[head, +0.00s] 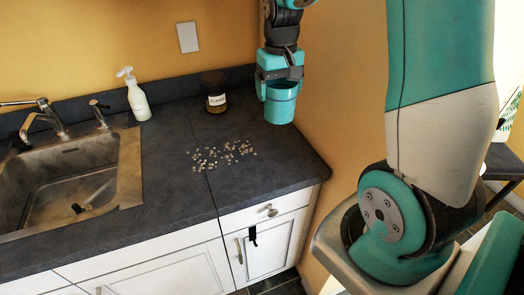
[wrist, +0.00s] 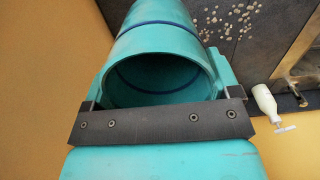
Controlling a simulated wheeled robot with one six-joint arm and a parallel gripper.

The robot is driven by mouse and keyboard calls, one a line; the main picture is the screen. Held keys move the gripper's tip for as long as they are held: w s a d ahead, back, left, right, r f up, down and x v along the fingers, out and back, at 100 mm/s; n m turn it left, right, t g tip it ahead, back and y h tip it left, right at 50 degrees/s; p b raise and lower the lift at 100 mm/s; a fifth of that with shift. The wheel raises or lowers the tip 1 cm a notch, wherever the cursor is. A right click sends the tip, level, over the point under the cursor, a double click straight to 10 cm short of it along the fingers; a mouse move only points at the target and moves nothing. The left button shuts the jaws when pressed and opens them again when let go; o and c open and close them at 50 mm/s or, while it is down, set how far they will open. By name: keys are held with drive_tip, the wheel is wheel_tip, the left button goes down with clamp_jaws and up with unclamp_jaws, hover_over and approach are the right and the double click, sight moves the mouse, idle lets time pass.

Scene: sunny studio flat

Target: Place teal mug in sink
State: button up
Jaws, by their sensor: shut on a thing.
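The teal mug (head: 281,104) is held by my gripper (head: 280,78) above the right end of the dark counter. In the wrist view the mug (wrist: 160,55) sits between the fingers, its open rim facing the camera and a dark blue band inside. My gripper (wrist: 163,100) is shut on it. In the head view the mug hangs upright near the right wall, apart from the counter as far as I can tell. The metal sink (head: 70,185) is at the left of the head view, with a dark drain part in its basin. Its edge also shows in the wrist view (wrist: 297,62).
A white soap bottle (head: 137,97) stands behind the sink, beside the faucet (head: 45,118). A dark labelled jar (head: 214,92) stands at the back of the counter. Small pale bits (head: 222,155) lie scattered mid-counter. The front right counter (head: 275,175) is clear.

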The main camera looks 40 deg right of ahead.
wheel_tip(320, 180, down, 19)
drive_tip(key=p, duration=0.3)
drive_tip(key=shift+p, duration=0.3)
drive_tip(key=shift+f, duration=0.1)
drive_tip(key=o, duration=1)
